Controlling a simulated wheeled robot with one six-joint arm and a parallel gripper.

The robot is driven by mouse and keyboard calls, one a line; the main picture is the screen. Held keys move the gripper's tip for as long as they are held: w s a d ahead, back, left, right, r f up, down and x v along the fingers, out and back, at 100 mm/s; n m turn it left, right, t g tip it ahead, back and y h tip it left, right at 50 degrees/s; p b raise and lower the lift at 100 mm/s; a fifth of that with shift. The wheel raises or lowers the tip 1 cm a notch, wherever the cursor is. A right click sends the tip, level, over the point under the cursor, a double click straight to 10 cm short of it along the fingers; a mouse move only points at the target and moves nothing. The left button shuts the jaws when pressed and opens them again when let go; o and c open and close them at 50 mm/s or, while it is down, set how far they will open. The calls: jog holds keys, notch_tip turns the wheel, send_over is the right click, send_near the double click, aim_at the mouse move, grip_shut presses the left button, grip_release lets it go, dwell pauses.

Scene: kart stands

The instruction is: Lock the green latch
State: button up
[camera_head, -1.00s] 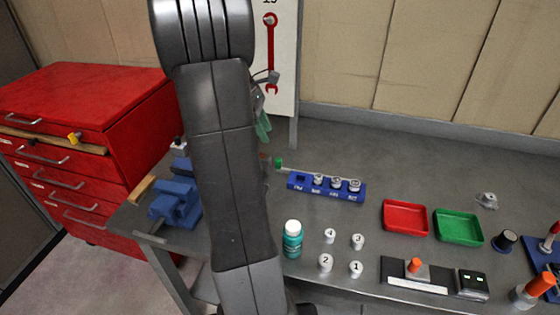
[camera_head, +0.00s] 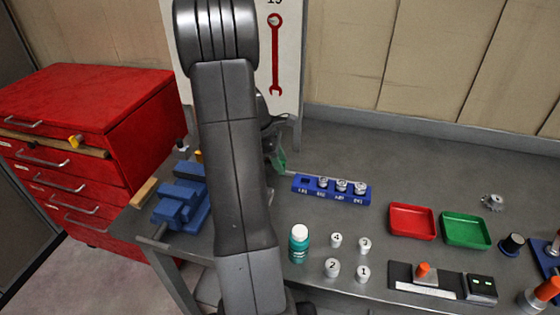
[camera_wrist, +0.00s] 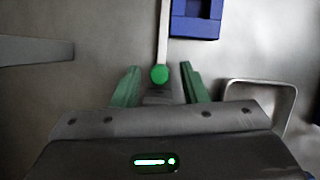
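The green latch shows in the wrist view as a round green knob (camera_wrist: 159,75) at the end of a thin pale bar (camera_wrist: 163,35). My gripper (camera_wrist: 160,68) has green fingers and is open, with one finger on each side of the knob. A gap shows between the knob and each finger, and I cannot tell how their heights compare. In the head view my gripper (camera_head: 278,160) is at the left end of the bar (camera_head: 292,174), partly behind my arm, and the knob is hidden there.
A blue socket rack (camera_head: 331,189) stands right of the latch; a blue block's edge (camera_wrist: 196,18) shows in the wrist view. A blue vise (camera_head: 182,205) stands left. A teal bottle (camera_head: 299,247) and several numbered white pieces stand nearer. Red (camera_head: 412,222) and green (camera_head: 465,231) trays lie right.

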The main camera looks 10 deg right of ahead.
aim_at(290, 172)
jog(key=shift+c, duration=0.4)
grip_shut()
jog(key=shift+s+d, duration=0.3)
jog(key=shift+d, duration=0.45)
jog(key=shift+s+d, duration=0.3)
jog(key=shift+d, duration=0.4)
jog(key=shift+a, duration=0.1)
jog(key=shift+c, duration=1.8)
grip_release()
jog(key=o, duration=0.4)
jog(key=shift+o, duration=0.2)
jog(key=shift+r, duration=0.1)
jog(key=v, duration=1.3)
jog(key=shift+r, duration=0.35)
